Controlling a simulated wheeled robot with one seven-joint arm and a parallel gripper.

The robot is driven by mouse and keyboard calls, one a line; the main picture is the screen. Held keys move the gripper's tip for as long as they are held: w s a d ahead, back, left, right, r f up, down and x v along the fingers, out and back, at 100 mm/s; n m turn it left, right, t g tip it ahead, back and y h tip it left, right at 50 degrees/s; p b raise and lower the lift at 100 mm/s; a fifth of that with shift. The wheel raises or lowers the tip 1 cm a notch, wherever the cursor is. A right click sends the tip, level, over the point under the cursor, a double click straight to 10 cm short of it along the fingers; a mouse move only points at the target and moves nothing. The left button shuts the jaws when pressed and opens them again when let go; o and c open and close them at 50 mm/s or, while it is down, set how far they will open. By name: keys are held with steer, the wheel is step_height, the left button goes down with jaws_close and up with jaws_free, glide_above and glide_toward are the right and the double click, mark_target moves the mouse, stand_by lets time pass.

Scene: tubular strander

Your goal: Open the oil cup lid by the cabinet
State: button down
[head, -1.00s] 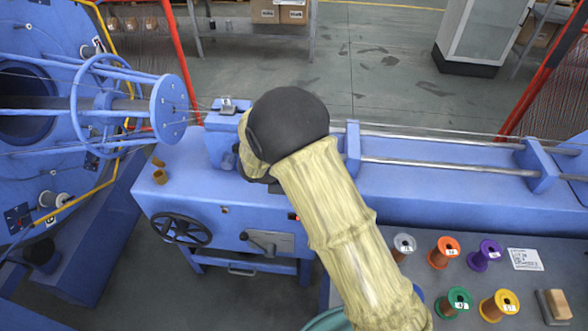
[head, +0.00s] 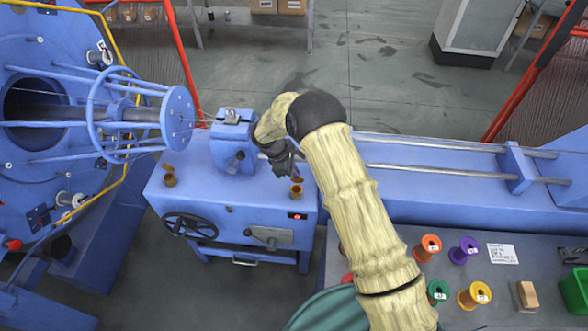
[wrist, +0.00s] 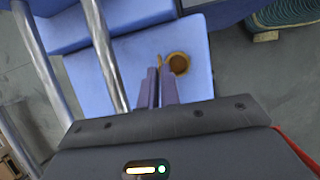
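A small brass oil cup (head: 296,191) stands on the blue machine bench, near its right front corner, above a red display. It also shows in the wrist view (wrist: 180,64), its round mouth seen from above. A thin brass lid (wrist: 160,61) stands edge-on at the cup's left rim, by my fingertips; whether they touch it is unclear. My gripper (head: 291,172) is just above and behind this cup. In the wrist view its fingers (wrist: 159,80) are close together, with nothing clearly held. A second brass cup (head: 169,181) stands farther left with its lid (head: 168,168) tilted up.
Steel rods (head: 450,151) run to the right. A handwheel (head: 189,226) is on the bench front. Colored spools (head: 427,247) stand on the grey table at right. The bench top between the cups is clear.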

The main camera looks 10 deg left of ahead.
steer(key=shift+w, duration=0.1)
stand_by(0.3)
steer(key=c, duration=1.6)
jaws_free()
steer(key=b+v, duration=0.3)
steer(key=v, duration=1.4)
steer(key=shift+a+r+b, duration=0.15)
steer(key=shift+r+b, duration=0.05)
steer(key=shift+b, duration=0.2)
steer(key=s+d+r+m+y, duration=0.1)
steer(key=s+d+m, duration=0.3)
steer(key=d, duration=0.4)
steer(key=s+d+r+m+y, duration=0.2)
steer(key=s+d+m, duration=0.15)
steer(key=d, duration=0.55)
steer(key=s+d+r+m+y, duration=0.1)
steer(key=s+d+m, duration=0.2)
steer(key=d+m, duration=0.35)
steer(key=s+d+m, duration=0.1)
steer(key=s+d, duration=0.2)
steer(key=s+d+m, duration=0.2)
steer(key=s+d, duration=0.1)
steer(key=s+d+f+m+t, duration=0.1)
steer(key=s+d, duration=0.1)
steer(key=s, duration=0.2)
steer(key=shift+d, duration=0.4)
